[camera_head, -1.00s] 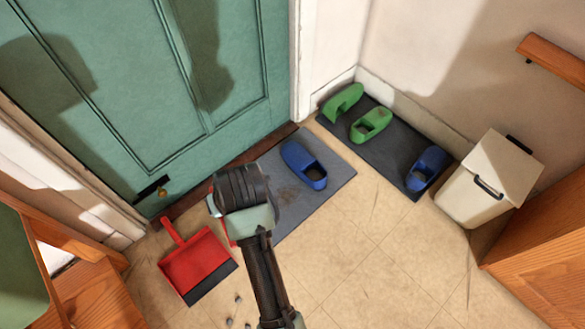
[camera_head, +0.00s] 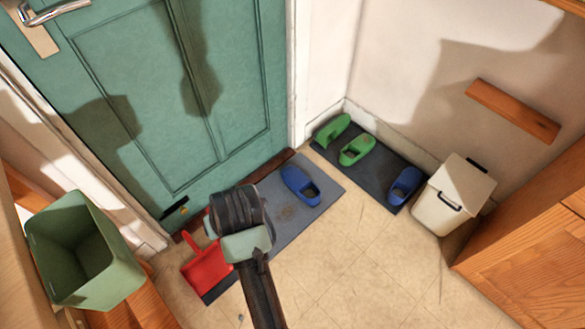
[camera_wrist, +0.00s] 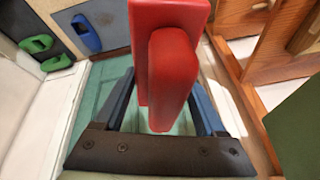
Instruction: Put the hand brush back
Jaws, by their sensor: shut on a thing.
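My gripper (camera_wrist: 160,108) is shut on the red hand brush (camera_wrist: 172,80), which stands up between the two dark blue fingers in the wrist view. Its bristles are not clearly seen there. In the head view my gripper (camera_head: 240,228) is above the floor in front of the teal door, and it hides the brush. A red dustpan (camera_head: 205,268) with a dark front lip lies on the floor by the door, partly covered by my gripper.
A grey mat (camera_head: 318,212) with a blue shoe (camera_head: 299,185) lies by the door. A dark mat (camera_head: 378,178) holds green and blue shoes. A cream bin (camera_head: 450,200) stands at right, a green open bin (camera_head: 118,282) at left. A wooden rail (camera_head: 513,110) is on the wall.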

